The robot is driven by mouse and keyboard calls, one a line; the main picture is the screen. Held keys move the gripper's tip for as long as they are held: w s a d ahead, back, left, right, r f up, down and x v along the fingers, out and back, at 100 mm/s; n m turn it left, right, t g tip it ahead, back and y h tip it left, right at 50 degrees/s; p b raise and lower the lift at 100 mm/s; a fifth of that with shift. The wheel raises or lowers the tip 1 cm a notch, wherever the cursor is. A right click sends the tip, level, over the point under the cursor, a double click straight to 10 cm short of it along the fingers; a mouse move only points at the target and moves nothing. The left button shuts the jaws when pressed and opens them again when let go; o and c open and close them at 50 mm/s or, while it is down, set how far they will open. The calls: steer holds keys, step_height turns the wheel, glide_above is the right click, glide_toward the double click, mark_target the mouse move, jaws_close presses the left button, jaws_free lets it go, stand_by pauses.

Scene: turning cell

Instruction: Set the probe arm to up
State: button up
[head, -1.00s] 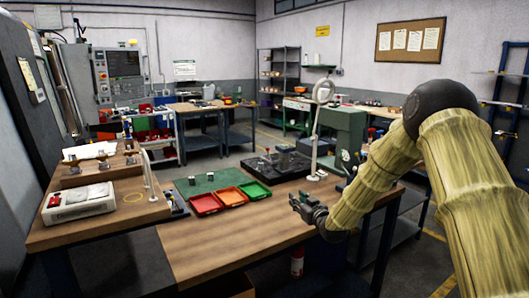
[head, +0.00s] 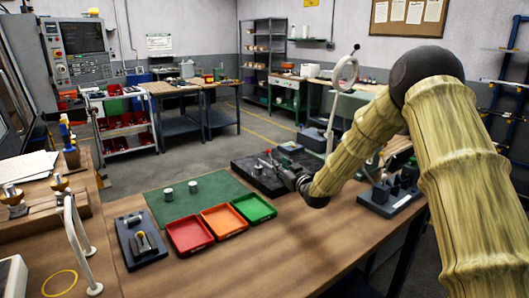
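My gripper (head: 284,172) is dark and small in the head view, over the front edge of a black base plate (head: 262,184) on the bench. Its fingers blend with the dark plate, so their opening cannot be made out. A small upright piece with a red tip (head: 268,152) shows just behind the gripper; I cannot tell whether they touch. I cannot tell for certain which part is the probe arm. A white bent tube (head: 72,215) stands at the left, far from my gripper.
Red (head: 188,248), orange (head: 238,218) and green (head: 270,208) trays lie in front of the plate, beside a green mat (head: 158,208) with metal cylinders. A magnifier lamp (head: 332,120) stands behind my arm. A black holder (head: 388,200) is at right. The bench front is clear.

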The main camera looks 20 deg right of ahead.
mark_target(269, 153)
steer(key=w+p, duration=0.1)
steer(key=w, duration=0.1)
steer(key=w+a, duration=0.1)
steer(key=w, duration=0.2)
steer(key=w+p, duration=0.1)
steer(key=w, duration=0.2)
steer(key=shift+a+r+p, duration=0.1)
steer(key=shift+a+p, duration=0.25)
steer(key=shift+w+r, duration=0.1)
steer(key=shift+w, duration=0.3)
steer(key=shift+r+p, duration=0.3)
steer(key=shift+r, duration=0.15)
steer(key=shift+w+a+f, duration=0.15)
steer(key=shift+w+f, duration=0.3)
steer(key=shift+w, duration=0.15)
steer(key=shift+s+r, duration=0.2)
steer(key=shift+c, duration=0.6)
jaws_close()
